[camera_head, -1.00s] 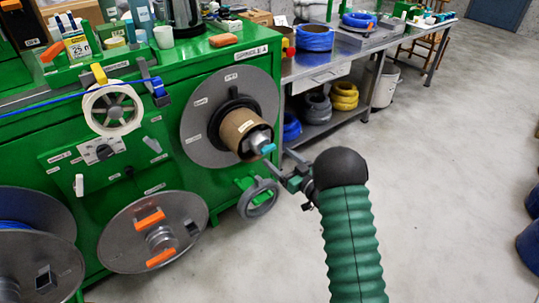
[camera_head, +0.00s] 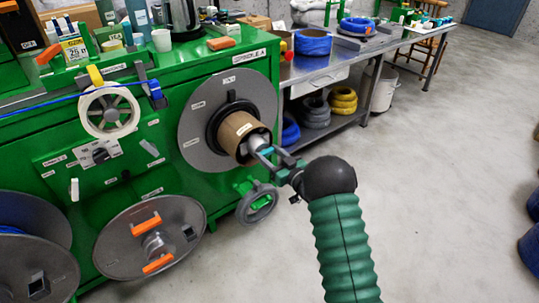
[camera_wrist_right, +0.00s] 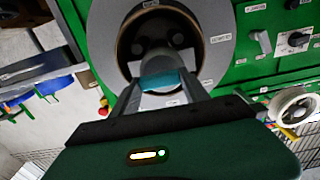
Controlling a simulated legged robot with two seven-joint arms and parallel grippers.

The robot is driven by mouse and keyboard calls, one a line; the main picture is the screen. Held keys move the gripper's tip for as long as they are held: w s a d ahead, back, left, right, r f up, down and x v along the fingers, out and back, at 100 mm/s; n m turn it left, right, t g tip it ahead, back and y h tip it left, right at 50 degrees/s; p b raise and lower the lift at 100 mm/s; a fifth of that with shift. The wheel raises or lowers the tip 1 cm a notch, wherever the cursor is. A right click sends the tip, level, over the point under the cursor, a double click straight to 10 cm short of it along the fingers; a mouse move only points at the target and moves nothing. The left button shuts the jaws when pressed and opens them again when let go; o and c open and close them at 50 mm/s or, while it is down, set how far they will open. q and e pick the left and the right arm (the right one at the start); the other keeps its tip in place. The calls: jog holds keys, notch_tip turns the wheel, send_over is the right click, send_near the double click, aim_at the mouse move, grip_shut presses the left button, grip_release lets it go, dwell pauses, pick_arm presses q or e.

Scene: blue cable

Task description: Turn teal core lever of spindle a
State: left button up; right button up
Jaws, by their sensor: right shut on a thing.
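Spindle A carries a large grey disc (camera_head: 205,118) with a cardboard core (camera_head: 236,129) on the green machine's front. The teal core lever (camera_head: 264,153) sticks out at the end of the spindle. My right gripper (camera_head: 268,156) is at the spindle end, shut on the lever. In the right wrist view the teal lever (camera_wrist_right: 160,82) lies between the two grey fingers of the right gripper (camera_wrist_right: 160,88), in front of the core's opening. The spot where the fingers touch it is partly hidden. My left gripper is not in view.
A handwheel (camera_head: 257,204) sits below the spindle. A lower reel (camera_head: 150,238) with orange clamps is at the left. A metal bench (camera_head: 330,78) with blue and yellow coils stands behind.

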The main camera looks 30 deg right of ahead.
jog(key=shift+c, duration=0.9)
jog(key=shift+n, duration=0.3)
jog(key=n, duration=0.3)
jog(key=shift+n, duration=0.3)
jog(key=n, duration=0.2)
jog(key=n+b, duration=0.1)
jog(key=n, duration=0.1)
jog(key=shift+a+n, duration=0.2)
jog(key=shift+n, duration=0.1)
jog(key=n+b, duration=0.2)
jog(key=n, duration=0.2)
jog(key=shift+a+f, duration=0.15)
jog(key=n+b, duration=0.1)
jog(key=n, duration=0.4)
jog(key=shift+s+a+f+b, duration=0.1)
jog(key=shift+a+f+b, duration=0.1)
jog(key=shift+b, duration=0.2)
